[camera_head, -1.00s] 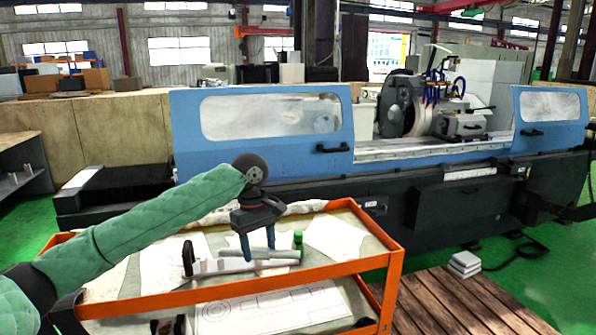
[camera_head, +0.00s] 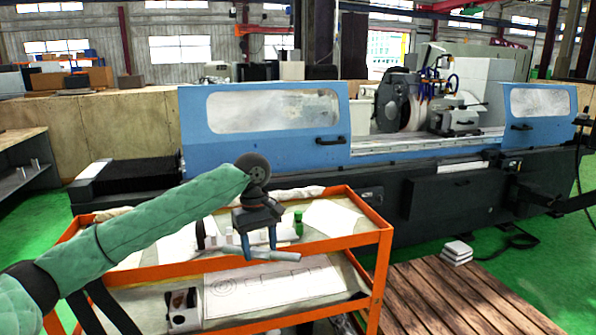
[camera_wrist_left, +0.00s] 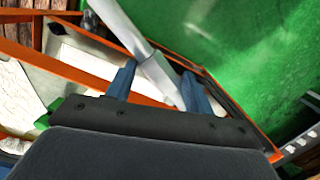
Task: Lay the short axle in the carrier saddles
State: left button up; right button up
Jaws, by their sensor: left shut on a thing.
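The short axle, a grey metal rod (camera_head: 286,256), is held in my left gripper (camera_head: 258,249). In the head view it lies roughly level, in front of the cart's near top rail. The left wrist view shows the pale stepped axle (camera_wrist_left: 132,35) between the blue fingers of the left gripper (camera_wrist_left: 160,88). On the cart's top tray, behind the gripper, is a light grey fixture with a dark upright disc (camera_head: 200,235). The gripper partly hides it, and I cannot make out carrier saddles. My right gripper is not in view.
The orange cart (camera_head: 340,243) carries papers and a green bottle (camera_head: 298,223) on top, with a drawing (camera_head: 265,285) below. The blue grinder (camera_head: 265,150) stands behind it. A wooden pallet (camera_head: 465,300) lies at the right.

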pick_arm(q)
jog(key=shift+w+m, duration=0.15)
jog(key=shift+m, duration=0.15)
jog(key=shift+s+d+r+m, duration=0.25)
jog(key=shift+s+r+m, duration=0.1)
jog(key=shift+m, duration=0.35)
jog(key=shift+d+r+m, duration=0.1)
jog(key=shift+d+m, duration=0.1)
jog(key=shift+m, duration=0.2)
jog(key=shift+w+d+m, duration=0.1)
jog(key=shift+m, duration=0.8)
jog(key=s+a+f, duration=0.4)
jog(key=f, duration=0.4)
jog(key=s+a+f+m, duration=0.1)
jog(key=s+a+f, duration=0.3)
jog(key=f, duration=0.3)
jog(key=s+a+f, duration=0.4)
jog(key=s+f, duration=0.1)
jog(key=f, duration=0.3)
jog(key=shift+s+a+f+m+y, duration=0.2)
jog(key=shift+f+m+y, duration=0.1)
